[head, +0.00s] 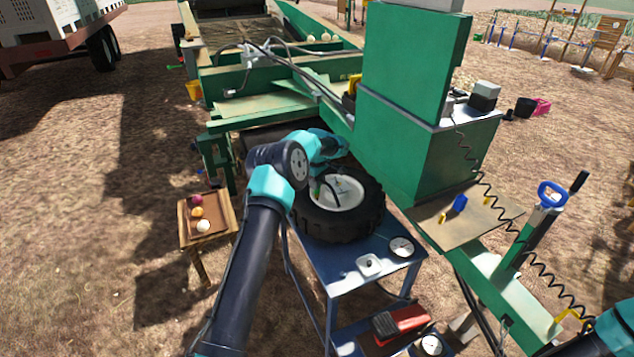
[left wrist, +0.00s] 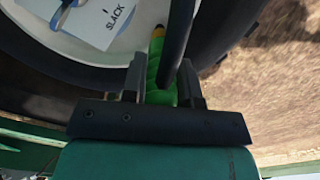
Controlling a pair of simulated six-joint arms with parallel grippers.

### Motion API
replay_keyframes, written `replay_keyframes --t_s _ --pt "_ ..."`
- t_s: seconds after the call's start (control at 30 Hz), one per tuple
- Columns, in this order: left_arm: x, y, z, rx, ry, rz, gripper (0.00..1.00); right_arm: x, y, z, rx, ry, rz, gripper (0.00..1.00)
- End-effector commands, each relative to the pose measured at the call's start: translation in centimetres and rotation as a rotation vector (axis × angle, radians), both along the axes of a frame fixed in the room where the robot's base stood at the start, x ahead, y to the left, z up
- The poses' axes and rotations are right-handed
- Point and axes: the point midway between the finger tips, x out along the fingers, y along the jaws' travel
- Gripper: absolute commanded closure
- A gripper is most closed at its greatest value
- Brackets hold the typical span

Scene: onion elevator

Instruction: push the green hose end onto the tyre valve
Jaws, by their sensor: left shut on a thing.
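The tyre (head: 362,222) lies flat on a blue stand, with a pale wheel rim (head: 350,187) in its middle. My left gripper (head: 318,176) is over the rim's left side. In the left wrist view, its fingers (left wrist: 163,88) are shut on the green hose end (left wrist: 160,72), one on each side. A yellowish tip shows at the far end of the green piece, close to the rim. I cannot tell the tyre valve apart from this tip, nor whether they touch. A dark hose crosses beside the green piece. Only part of my right arm shows; its gripper is out of view.
A card (left wrist: 95,18) marked SLACK lies on the rim. The blue stand (head: 340,268) carries a round gauge (head: 401,247) and a small white piece (head: 369,265). A green machine cabinet (head: 410,100) stands close behind. A wooden tray (head: 209,222) with onions stands left.

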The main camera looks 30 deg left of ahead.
Motion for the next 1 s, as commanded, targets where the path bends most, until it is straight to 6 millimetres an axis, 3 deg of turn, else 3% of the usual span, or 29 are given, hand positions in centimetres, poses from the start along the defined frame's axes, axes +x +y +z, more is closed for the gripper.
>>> replay_keyframes --t_s 0.17,0.2,0.47,0.67,0.87,1.0 --pt "-0.01 0.01 -0.35 0.0 0.0 0.0 0.99 0.0 0.0 0.0 0.0 0.0 0.0 0.57" --pt "-0.01 0.02 -0.32 0.0 0.0 0.0 0.7 0.0 0.0 0.0 0.0 0.0 0.0 0.57" --pt "-0.01 0.01 -0.33 0.0 0.0 0.0 0.45 0.0 0.0 0.0 0.0 0.0 0.0 0.57" --pt "-0.02 0.0 -0.36 0.0 0.001 0.0 0.41 0.0 0.0 0.0 0.0 0.0 0.0 0.57" --pt "-0.01 0.0 -0.35 0.0 0.001 0.0 0.22 0.0 0.0 0.0 0.0 0.0 0.0 0.57" --pt "-0.01 0.0 -0.35 0.0 0.001 0.0 0.22 0.0 0.0 0.0 0.0 0.0 0.0 0.57"
